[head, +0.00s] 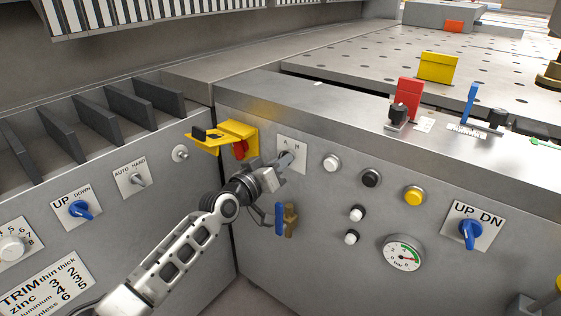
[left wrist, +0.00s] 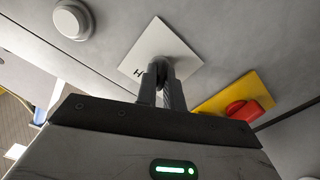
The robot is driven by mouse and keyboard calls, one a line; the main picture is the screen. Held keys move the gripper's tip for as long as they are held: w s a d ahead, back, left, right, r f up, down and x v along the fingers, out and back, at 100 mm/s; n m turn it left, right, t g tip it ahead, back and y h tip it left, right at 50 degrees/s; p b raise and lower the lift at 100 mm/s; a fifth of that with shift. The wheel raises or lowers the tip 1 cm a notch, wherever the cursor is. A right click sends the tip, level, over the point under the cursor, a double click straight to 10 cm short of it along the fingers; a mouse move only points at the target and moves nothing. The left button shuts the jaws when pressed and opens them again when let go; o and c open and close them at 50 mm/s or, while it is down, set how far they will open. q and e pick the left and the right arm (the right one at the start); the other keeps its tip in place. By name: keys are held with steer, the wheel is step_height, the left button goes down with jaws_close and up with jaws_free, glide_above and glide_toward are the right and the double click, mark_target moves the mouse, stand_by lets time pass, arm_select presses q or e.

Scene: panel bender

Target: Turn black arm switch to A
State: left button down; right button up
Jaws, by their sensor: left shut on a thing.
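The black arm switch sits on a white plate (head: 297,146) marked A and H on the front panel. In the head view the switch is largely hidden by my left gripper (head: 283,163), which reaches it from the lower left. In the left wrist view the fingers of my left gripper (left wrist: 163,88) are closed on the dark switch (left wrist: 159,69), in front of the white plate (left wrist: 160,46). I cannot tell which letter the switch points to. My right gripper is not in view.
A yellow bracket (head: 240,130) with a red switch (head: 240,149) is just left of the plate. White (head: 332,162), black (head: 371,178) and yellow (head: 414,196) buttons are to the right.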

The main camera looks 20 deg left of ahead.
arm_select(q)
steer(key=shift+f+n, duration=0.1)
steer(key=shift+n, duration=0.2)
steer(key=c, duration=1.5)
jaws_free()
steer(key=p+v, duration=0.1)
steer(key=v, duration=1.5)
